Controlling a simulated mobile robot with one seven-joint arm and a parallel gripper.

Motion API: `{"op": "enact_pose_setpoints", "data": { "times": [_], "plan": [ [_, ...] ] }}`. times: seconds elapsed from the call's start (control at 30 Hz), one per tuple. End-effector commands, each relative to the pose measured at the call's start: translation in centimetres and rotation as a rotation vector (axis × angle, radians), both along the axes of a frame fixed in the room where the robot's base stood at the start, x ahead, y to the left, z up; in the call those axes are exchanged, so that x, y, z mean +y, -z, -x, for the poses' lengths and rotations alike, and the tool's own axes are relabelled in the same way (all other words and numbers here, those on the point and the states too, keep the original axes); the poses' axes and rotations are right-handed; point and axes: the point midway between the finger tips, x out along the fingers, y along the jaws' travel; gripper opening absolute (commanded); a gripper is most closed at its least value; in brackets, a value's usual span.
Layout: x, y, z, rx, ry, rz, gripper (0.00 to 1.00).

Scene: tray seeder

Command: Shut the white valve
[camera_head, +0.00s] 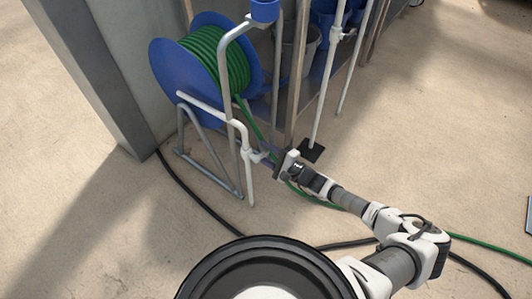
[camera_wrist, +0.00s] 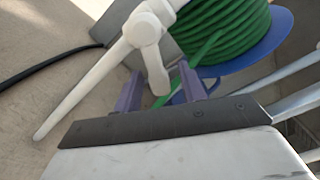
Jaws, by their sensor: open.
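The white valve (camera_head: 256,156) sits low on a thin white standpipe (camera_head: 249,185) in front of the hose reel. In the wrist view, the white valve body (camera_wrist: 143,29) is a rounded joint on the slanting pipe, with a short white stub or lever (camera_wrist: 156,72) pointing toward my gripper. My gripper (camera_wrist: 160,78) is open, its two purple fingers on either side of the stub's end. Whether either finger touches it, I cannot tell. In the head view, my gripper (camera_head: 272,161) is just right of the valve, which its fingers partly cover.
A blue reel (camera_head: 165,72) with green hose (camera_head: 205,60) stands behind the standpipe on a grey frame (camera_head: 208,172). A grey post (camera_head: 95,70) rises at left. A rack with buckets (camera_head: 300,45) is behind. A black hose (camera_head: 190,190) crosses the floor. Floor at lower left is clear.

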Motion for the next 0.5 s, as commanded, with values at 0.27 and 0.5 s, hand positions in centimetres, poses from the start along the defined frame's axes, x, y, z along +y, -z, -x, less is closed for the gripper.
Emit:
{"op": "enact_pose_setpoints", "data": {
  "times": [0.27,0.5],
  "plan": [
    [-0.02,0.00,0.00,0.000,0.000,0.000,0.29],
    [-0.04,0.00,0.01,0.000,0.000,0.000,0.00]
  ]
}}
